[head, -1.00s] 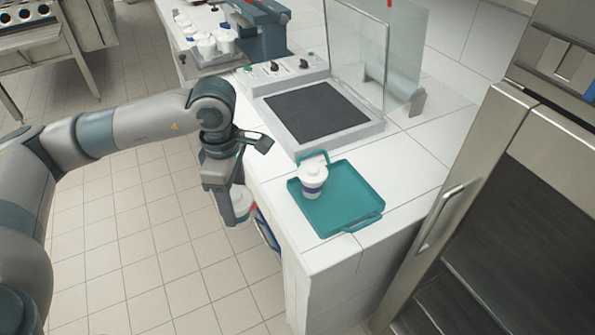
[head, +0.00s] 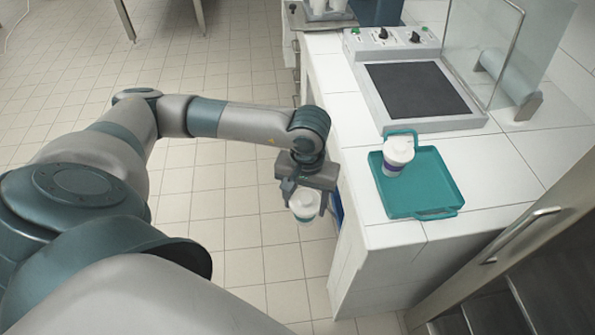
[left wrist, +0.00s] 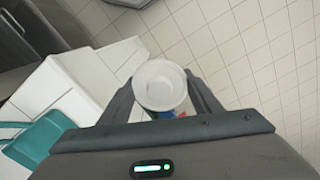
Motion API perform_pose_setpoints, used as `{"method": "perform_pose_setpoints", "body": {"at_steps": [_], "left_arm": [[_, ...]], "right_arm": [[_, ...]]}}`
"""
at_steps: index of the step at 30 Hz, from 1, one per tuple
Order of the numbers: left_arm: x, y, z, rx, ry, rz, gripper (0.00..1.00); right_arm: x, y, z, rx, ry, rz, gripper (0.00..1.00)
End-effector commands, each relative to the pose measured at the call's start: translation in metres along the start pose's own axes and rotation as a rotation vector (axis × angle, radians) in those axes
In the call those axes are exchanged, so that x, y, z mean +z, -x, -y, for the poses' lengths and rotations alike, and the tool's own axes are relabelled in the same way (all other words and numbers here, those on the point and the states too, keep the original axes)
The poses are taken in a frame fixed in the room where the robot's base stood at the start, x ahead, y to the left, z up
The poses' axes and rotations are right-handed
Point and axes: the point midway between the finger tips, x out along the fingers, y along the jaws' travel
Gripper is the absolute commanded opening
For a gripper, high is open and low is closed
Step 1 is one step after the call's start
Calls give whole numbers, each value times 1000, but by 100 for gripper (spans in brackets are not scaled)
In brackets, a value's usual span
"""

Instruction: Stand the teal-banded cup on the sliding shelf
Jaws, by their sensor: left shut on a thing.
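My left gripper (head: 305,198) is shut on a white cup (head: 304,204) with a teal band low on its side. It holds the cup upright in the air over the floor, left of the white counter (head: 380,262). In the left wrist view the cup (left wrist: 160,84) shows its round white top between the two fingers; its band is hidden there. A bit of something blue shows at the counter's side behind the gripper, mostly hidden. I cannot tell which part is the sliding shelf. My right gripper is not in view.
A teal tray (head: 432,190) on the counter holds a white cup (head: 397,153) with a purple band. Behind it stands a machine with a dark plate (head: 420,90) and a glass screen (head: 490,45). A steel cabinet (head: 505,255) stands at right. The tiled floor at left is clear.

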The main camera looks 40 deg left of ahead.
Motion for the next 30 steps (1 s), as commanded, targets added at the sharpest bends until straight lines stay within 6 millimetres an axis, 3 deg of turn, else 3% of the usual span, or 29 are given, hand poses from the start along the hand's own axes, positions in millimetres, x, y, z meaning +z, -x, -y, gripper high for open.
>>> {"method": "perform_pose_setpoints", "body": {"at_steps": [3, 9, 30], "left_arm": [[17, -12, -27, 5, -179, 2, 31], [31, -18, -52, 6, -327, -2, 31], [34, -19, -57, 5, -360, -4, 31]], "right_arm": [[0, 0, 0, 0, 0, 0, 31], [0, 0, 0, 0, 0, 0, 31], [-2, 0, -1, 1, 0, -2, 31]]}}
